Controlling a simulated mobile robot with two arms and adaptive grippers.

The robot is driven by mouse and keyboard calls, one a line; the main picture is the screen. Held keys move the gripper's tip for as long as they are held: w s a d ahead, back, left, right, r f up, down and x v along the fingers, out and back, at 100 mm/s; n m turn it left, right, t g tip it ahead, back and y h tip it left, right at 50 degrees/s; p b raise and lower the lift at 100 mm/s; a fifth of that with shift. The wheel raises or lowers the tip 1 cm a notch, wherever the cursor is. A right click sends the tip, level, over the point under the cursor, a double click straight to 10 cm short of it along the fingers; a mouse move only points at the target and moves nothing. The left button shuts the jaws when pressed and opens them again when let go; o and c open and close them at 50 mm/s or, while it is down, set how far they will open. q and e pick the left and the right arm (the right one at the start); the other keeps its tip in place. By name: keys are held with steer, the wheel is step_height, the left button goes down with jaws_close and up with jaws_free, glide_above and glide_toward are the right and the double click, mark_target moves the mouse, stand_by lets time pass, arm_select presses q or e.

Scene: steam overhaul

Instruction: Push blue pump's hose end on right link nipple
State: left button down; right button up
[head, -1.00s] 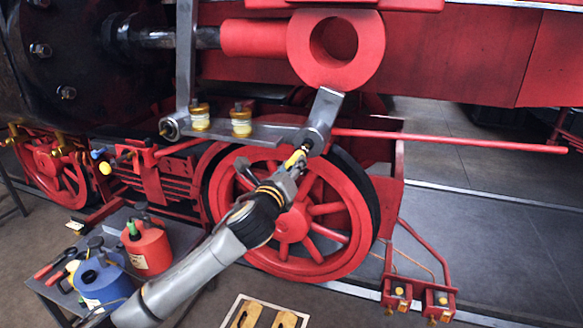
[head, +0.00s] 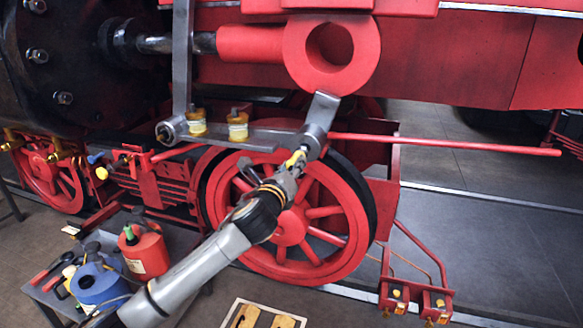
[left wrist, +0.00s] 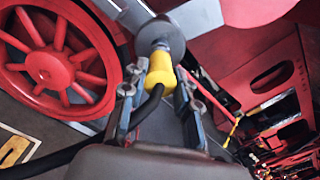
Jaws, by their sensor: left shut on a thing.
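My left gripper (head: 297,163) is shut on the yellow hose end (head: 295,158) just below the lower end of the grey right link (head: 318,122). In the left wrist view the yellow hose end (left wrist: 160,74) sits between the two fingers (left wrist: 158,102), with its black hose (left wrist: 148,106) curving down and left. Its upper end meets or nearly meets the round grey fitting (left wrist: 158,36) at the link. The nipple itself is hidden, so I cannot tell how far the hose end is on. The blue pump (head: 97,285) stands at the lower left. My right gripper is not in view.
A red pump (head: 146,252) stands beside the blue one on a low grey table (head: 52,297). A large red wheel (head: 289,228) is behind my left arm. A long red rod (head: 450,144) runs right from the link. A tray with yellow pieces (head: 238,303) lies below.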

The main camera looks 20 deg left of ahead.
arm_select(q)
steer(key=shift+w+r, duration=0.1)
steer(key=c, duration=0.9)
jaws_free()
steer(key=shift+c, duration=0.2)
